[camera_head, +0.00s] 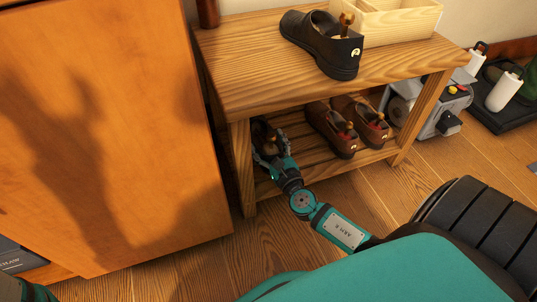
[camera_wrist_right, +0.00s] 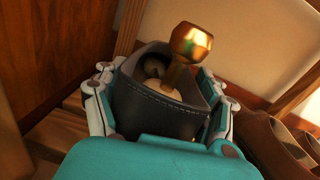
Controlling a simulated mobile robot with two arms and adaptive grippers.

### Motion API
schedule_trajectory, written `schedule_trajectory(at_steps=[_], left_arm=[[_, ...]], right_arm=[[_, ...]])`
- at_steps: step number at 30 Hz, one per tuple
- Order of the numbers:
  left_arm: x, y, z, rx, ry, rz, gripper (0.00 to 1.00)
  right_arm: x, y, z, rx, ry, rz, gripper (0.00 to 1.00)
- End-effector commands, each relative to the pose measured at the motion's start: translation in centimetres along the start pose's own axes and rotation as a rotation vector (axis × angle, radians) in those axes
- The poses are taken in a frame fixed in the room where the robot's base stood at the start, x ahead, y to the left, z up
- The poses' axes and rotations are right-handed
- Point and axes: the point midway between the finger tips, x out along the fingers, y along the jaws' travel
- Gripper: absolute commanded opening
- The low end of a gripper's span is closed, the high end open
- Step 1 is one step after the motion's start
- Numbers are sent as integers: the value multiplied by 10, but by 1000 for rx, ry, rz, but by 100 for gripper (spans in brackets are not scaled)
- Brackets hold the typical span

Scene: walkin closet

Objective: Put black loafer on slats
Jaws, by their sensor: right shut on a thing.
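My right gripper (camera_head: 270,145) reaches under the bench top and is shut on a black loafer (camera_head: 259,131) at the left end of the lower slats (camera_head: 291,173). In the right wrist view the gripper's fingers (camera_wrist_right: 165,85) close around both sides of the loafer's dark stitched heel (camera_wrist_right: 155,108). A brass-knobbed shoe tree (camera_wrist_right: 191,48) stands in its opening. The fingers hide much of the loafer in the head view, and I cannot tell whether its sole touches the slats. A second black loafer (camera_head: 322,45) sits on the bench top. My left gripper is not in view.
Two brown loafers (camera_head: 331,128) (camera_head: 362,119) stand on the slats to the right. A bench leg (camera_head: 241,165) is close left of my right gripper. A wooden box (camera_head: 402,25) is on the bench top. An orange wooden cabinet (camera_head: 110,130) stands at left.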

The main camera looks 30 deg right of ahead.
Motion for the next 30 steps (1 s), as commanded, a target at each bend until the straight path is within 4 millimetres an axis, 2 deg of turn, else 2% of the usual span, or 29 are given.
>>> schedule_trajectory(at_steps=[6,20,21,26,30], left_arm=[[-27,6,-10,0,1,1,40],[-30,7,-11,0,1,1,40],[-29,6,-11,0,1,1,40],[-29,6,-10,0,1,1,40],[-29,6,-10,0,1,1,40]], right_arm=[[1,3,-29,0,-4,-1,23],[1,4,-34,-1,-4,-1,23],[0,4,-35,0,0,0,75],[0,4,-35,0,1,0,96],[0,4,-35,0,1,0,97]])
